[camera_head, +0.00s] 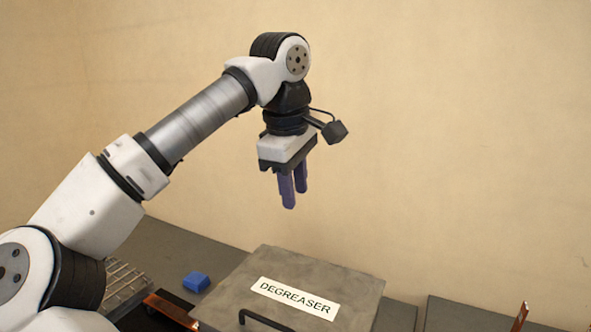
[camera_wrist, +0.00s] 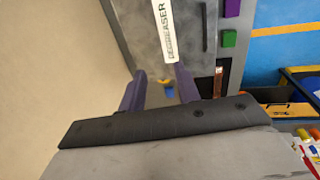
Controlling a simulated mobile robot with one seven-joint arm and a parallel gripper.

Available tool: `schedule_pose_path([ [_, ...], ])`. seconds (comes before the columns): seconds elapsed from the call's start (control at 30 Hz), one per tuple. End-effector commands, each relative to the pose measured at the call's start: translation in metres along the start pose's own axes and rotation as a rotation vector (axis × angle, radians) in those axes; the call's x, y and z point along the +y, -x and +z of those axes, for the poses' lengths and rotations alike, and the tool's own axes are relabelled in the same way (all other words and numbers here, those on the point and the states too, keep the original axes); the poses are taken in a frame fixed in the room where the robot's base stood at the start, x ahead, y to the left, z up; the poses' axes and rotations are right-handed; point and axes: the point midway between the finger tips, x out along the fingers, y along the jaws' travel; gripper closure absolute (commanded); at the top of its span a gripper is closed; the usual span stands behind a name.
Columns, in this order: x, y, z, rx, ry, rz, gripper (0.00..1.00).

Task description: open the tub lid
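The tub's grey lid (camera_head: 345,288) carries a white "DEGREASER" label (camera_head: 296,297) and lies flat, looking shut. A black bar handle (camera_head: 262,321) is at its near edge, partly cut off by the frame. In the wrist view the lid (camera_wrist: 188,55), label (camera_wrist: 163,30) and dark handle (camera_wrist: 205,25) show beyond the fingers. My gripper (camera_head: 295,198) hangs well above the lid's far side, purple fingers pointing down. In the wrist view my gripper (camera_wrist: 158,78) has its fingers apart with nothing held between them. The tub's walls are mostly hidden.
A blue block (camera_head: 196,282) lies left of the tub, beside a wire rack (camera_head: 125,284). A wall stands behind. The wrist view shows a green block (camera_wrist: 229,38), a purple block (camera_wrist: 232,8) and a dark bin (camera_wrist: 275,96). The air above the lid is clear.

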Motion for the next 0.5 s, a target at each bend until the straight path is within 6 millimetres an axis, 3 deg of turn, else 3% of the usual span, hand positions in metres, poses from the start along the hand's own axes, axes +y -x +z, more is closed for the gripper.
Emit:
schedule_pose_path([
  [0.5, 0.010, 0.025, 0.000, 0.001, 0.000, 0.000, 0.68],
])
